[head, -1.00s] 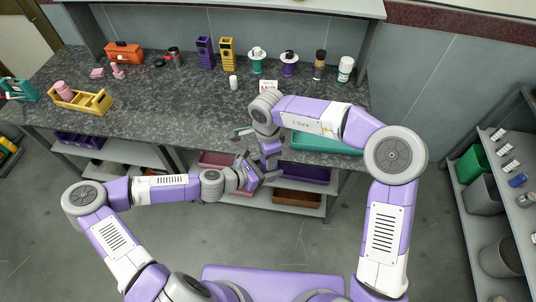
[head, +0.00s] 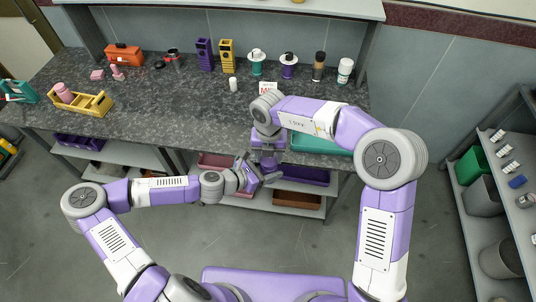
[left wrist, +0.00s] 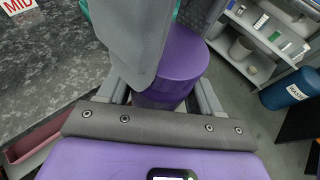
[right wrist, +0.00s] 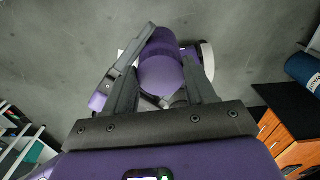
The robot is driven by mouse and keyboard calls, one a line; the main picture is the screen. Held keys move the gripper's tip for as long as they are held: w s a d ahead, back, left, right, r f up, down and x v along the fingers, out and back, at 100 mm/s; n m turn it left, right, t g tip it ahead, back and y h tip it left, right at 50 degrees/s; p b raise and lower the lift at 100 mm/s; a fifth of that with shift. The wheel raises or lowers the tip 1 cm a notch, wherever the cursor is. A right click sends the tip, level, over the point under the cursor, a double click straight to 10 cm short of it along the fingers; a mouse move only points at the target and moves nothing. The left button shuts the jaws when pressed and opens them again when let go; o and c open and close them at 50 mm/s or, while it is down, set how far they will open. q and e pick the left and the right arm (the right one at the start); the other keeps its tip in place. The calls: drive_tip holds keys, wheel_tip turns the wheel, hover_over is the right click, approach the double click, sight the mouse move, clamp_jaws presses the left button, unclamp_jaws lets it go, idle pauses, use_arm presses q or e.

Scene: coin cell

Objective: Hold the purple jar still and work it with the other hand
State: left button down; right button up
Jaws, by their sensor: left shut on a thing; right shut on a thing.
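The purple jar (left wrist: 180,70) is a smooth purple cylinder between the fingers of my left gripper (left wrist: 163,88), which is shut on it from the side. In the head view my left gripper (head: 250,177) is in front of the bench edge. My right gripper (head: 268,148) points down just above it. In the right wrist view a rounded purple piece (right wrist: 162,76) sits between the fingers of my right gripper (right wrist: 162,90), which is shut on it. I cannot tell whether this is a separate lid. Grey gripper parts hide much of the jar in the left wrist view.
The dark speckled bench (head: 180,110) has free room at its middle. A small white bottle (head: 233,84) and a MID card (head: 268,88) stand behind my right arm. Several bottles line the back. A teal tray (head: 320,144) and purple bin (head: 306,174) lie close right of my grippers.

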drive_tip(key=m, duration=0.4)
drive_tip(key=o, duration=1)
drive_tip(key=shift+d, duration=0.1)
